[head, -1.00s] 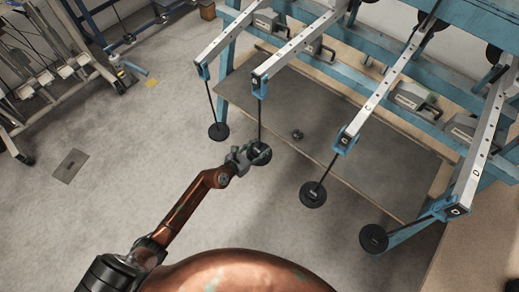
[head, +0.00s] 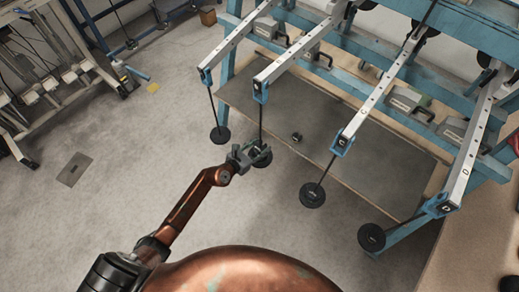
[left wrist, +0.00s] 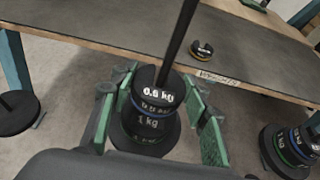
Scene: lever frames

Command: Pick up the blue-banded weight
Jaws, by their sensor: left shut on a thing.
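The blue-banded weight (left wrist: 152,98) is a dark disc marked 0.5 kg at the top of a stack threaded on a dark hanger rod. A 1 kg weight (left wrist: 147,122) with a green band sits under it. In the head view this stack (head: 262,157) hangs from the second lever from the left. My left gripper (head: 252,154) is at the stack; in the left wrist view its green-padded fingers (left wrist: 160,88) stand on both sides of the blue-banded weight, shut on it. The rod still passes through the weight. My right gripper is not in view.
A small weight with a yellow band (left wrist: 202,48) lies on the dark low board (head: 350,165). Another hanging stack (left wrist: 290,148) with blue and green bands is at right. More weighted rods hang from the white levers (head: 385,80) on the blue frame.

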